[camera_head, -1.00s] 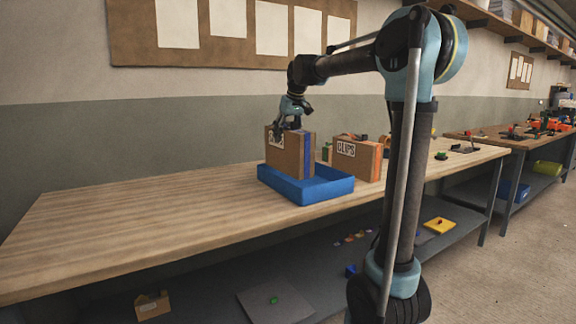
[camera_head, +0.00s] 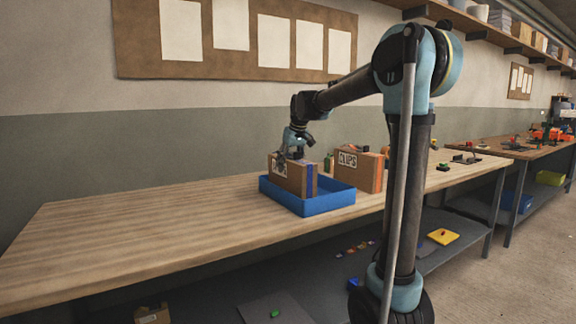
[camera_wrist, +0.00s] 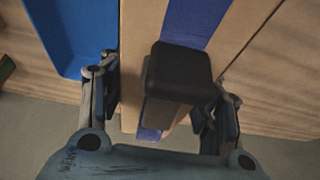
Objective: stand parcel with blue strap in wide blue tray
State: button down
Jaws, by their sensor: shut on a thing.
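The brown parcel with the blue strap (camera_head: 309,181) is upright within the left part of the wide blue tray (camera_head: 325,204). The tray's front wall hides its lower end, so I cannot tell whether it touches the tray floor. My gripper (camera_head: 292,156) is shut on the parcel's top from above. In the wrist view, the fingers (camera_wrist: 160,100) sit on either side of the parcel (camera_wrist: 145,25), with the blue strap (camera_wrist: 197,22) running between them. The blue tray (camera_wrist: 70,35) shows at the left there.
The wooden bench (camera_head: 150,225) is clear to the left. Small items lie farther right.

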jog(key=c, duration=0.5)
grip_release()
jog(key=v, duration=1.2)
jog(key=s+d+f+m, duration=0.2)
jog(key=s+d+f, duration=0.5)
jog(key=s+f, duration=0.5)
jog(key=s+d+f+m+g+h, duration=0.1)
jog(key=s+d+f+m, duration=0.1)
jog(key=s+d+f, duration=0.5)
jog(key=s+d+f+m+h, duration=0.1)
jog(key=s+d+f, duration=0.6)
jog(key=s+f, duration=0.9)
jog(key=shift+s+d+f+m, duration=0.1)
jog(key=shift+s+f+m, duration=0.1)
jog(key=shift+s+m, duration=0.3)
jog(key=shift+s+f+m, duration=0.2)
jog(key=shift+s+m, duration=0.1)
jog(key=shift+s, duration=0.3)
